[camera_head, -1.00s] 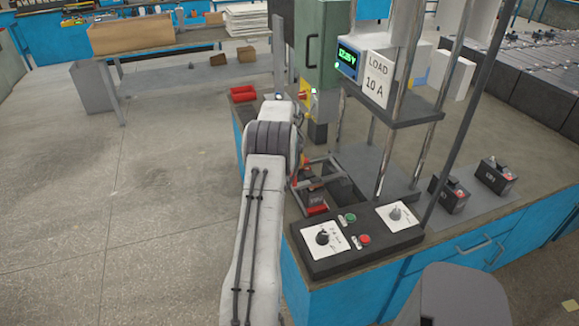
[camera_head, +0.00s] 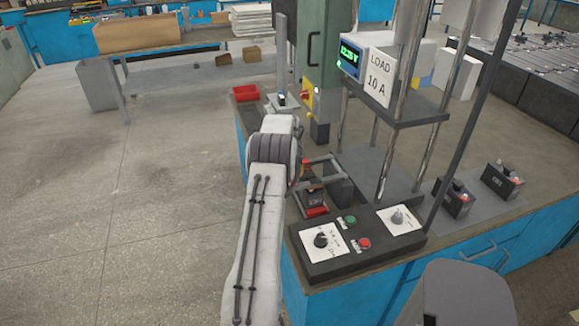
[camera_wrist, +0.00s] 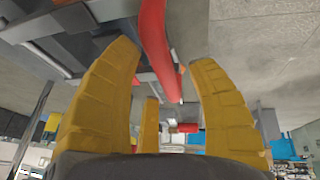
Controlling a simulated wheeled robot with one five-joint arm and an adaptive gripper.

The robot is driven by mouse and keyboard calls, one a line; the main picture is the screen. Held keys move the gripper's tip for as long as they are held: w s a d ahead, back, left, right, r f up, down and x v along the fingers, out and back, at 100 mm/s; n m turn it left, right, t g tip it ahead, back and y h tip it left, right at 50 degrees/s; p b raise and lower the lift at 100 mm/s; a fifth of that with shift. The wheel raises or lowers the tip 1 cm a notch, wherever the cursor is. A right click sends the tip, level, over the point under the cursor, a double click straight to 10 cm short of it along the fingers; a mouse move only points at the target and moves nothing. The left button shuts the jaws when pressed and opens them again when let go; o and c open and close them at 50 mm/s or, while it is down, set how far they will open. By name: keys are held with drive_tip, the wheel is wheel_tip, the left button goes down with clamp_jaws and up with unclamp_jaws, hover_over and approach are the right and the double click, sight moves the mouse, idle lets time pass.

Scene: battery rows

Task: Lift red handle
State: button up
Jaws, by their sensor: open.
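The red handle (camera_wrist: 155,45) is a long red bar in the wrist view. It runs down from the top edge, between my yellow fingers and nearer the left one. My gripper (camera_wrist: 166,58) is open, with a finger on each side of the view and a third, shorter-looking one near the middle. I cannot tell whether any finger touches the bar. In the head view my arm hides the gripper, and I cannot make out the handle there for certain.
A metal-post stand with a display (camera_head: 350,55) and a load sign (camera_head: 379,77) rises from the bench. A black control panel (camera_head: 340,265) is at the front edge. Two small batteries (camera_head: 454,198) (camera_head: 503,180) sit to the right. A red bin (camera_head: 246,93) is behind. Open floor lies left.

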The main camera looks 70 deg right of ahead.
clamp_jaws()
idle(0.3)
drive_tip(key=shift+r, duration=0.1)
